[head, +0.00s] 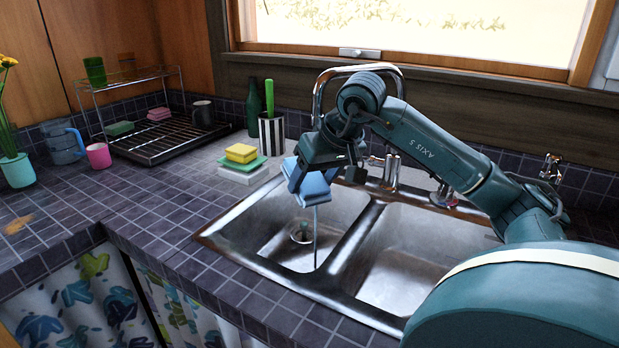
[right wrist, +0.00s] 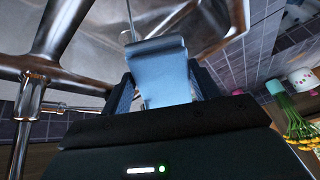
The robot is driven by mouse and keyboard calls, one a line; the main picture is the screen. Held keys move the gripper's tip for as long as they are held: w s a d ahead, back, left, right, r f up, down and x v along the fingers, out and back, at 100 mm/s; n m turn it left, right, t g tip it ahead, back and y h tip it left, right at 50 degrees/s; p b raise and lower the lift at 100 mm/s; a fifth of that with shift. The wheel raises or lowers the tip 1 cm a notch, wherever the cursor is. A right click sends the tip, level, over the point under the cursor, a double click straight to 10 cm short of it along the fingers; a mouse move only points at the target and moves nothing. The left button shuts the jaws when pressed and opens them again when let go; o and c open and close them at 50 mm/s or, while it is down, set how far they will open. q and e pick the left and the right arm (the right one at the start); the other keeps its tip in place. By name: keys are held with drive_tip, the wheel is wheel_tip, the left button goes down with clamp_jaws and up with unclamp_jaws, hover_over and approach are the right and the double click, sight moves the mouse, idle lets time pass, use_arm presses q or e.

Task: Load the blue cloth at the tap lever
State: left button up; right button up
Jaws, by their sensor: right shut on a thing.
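The blue cloth (head: 313,188) is folded and held in my right gripper (head: 303,184), over the left basin of the sink (head: 262,255). In the right wrist view the cloth (right wrist: 160,72) sits between the two fingers of the right gripper (right wrist: 160,90), which are shut on it. The tap (head: 392,172) stands at the back of the sink, right of the gripper, with its arched spout partly hidden by my right arm. A thin stream, seemingly water, shows below the cloth in the head view. My left gripper is not in view.
Yellow, green and white sponges or cloths (head: 242,153) are stacked left of the sink. A striped cup (head: 272,135) and a green bottle (head: 254,107) stand behind them. A dish rack (head: 165,140) is at the back left.

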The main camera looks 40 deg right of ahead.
sight(304, 198)
drive_tip(key=shift+s+a, duration=0.65)
drive_tip(key=shift+a, duration=0.25)
drive_tip(key=shift+s+a, duration=0.65)
drive_tip(key=shift+a, duration=0.3)
drive_tip(key=shift+s+a, duration=0.6)
drive_tip(key=shift+a, duration=0.35)
drive_tip(key=shift+s+a, duration=0.15)
drive_tip(key=shift+a, duration=0.15)
drive_tip(key=shift+s+a+r, duration=0.1)
drive_tip(key=shift+a+r, duration=0.05)
drive_tip(key=shift+r, duration=0.1)
drive_tip(key=s+a+r+p, duration=0.1)
drive_tip(key=a+r+p, duration=0.1)
drive_tip(key=p, duration=0.1)
drive_tip(key=s+a+r+p, duration=0.1)
drive_tip(key=a, duration=0.1)
drive_tip(key=shift+s+r+p, duration=0.25)
drive_tip(key=shift+s+p, duration=0.05)
drive_tip(key=shift+p, duration=0.05)
